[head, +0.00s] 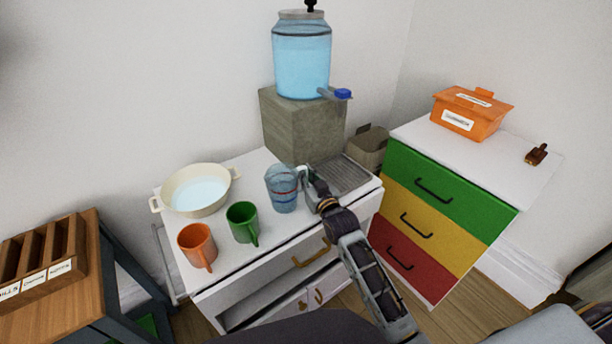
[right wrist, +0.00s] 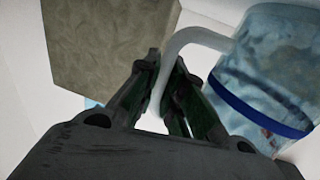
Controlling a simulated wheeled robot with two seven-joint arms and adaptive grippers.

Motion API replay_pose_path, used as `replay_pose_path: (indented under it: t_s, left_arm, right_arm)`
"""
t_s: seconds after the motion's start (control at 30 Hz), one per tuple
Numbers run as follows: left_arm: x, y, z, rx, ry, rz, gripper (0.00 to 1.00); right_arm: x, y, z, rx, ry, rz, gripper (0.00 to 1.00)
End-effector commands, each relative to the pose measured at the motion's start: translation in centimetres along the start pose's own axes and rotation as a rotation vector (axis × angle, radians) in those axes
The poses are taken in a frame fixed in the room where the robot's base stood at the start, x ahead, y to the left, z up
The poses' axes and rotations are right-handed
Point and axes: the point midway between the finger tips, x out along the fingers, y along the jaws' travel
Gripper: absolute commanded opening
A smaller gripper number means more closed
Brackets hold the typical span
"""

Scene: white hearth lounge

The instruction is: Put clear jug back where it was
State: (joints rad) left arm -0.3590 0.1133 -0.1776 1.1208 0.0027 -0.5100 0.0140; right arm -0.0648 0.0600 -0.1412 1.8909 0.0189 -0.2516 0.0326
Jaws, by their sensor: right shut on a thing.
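The clear jug (head: 282,190) stands upright at the white cabinet top, with bluish water inside and a band around it. Its pale handle faces right. In the right wrist view the jug (right wrist: 265,75) shows at the right, with a blue band and its white handle (right wrist: 163,75) running between the fingers. My right gripper (head: 309,183) is shut on that handle; it also shows in the right wrist view (right wrist: 160,100). I cannot tell whether the jug's base touches the surface. My left gripper is not in view.
A green mug (head: 241,222), an orange mug (head: 196,245) and a cream basin (head: 197,190) of water stand left of the jug on the cabinet top (head: 275,233). Behind, a water dispenser (head: 301,60) sits on a stone block (head: 300,130). A ribbed drain tray (head: 342,174) lies to the right.

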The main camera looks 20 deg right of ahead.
Motion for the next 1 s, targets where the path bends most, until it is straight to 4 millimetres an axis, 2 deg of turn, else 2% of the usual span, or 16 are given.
replay_pose_path:
  t_s: [0.07, 0.1, 0.27, 0.7, 1.0]
  left_arm:
    - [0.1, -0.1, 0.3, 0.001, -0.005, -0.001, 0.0]
    - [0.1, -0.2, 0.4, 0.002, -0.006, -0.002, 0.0]
    - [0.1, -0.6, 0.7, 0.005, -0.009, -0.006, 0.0]
    - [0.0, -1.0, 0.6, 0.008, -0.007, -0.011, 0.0]
    - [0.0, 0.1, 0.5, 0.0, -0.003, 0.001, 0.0]
  right_arm:
    - [0.0, 0.0, 0.1, 0.001, 0.001, 0.0, 0.0]
    - [0.0, 0.0, 0.2, 0.0, 0.0, 0.0, 0.12]
    - [0.0, 0.0, 0.2, 0.0, 0.0, 0.0, 0.31]
    - [0.0, 0.0, -0.2, 0.0, 0.0, 0.0, 0.31]
    - [-1.6, 0.0, 0.0, 0.0, -0.002, 0.0, 0.31]
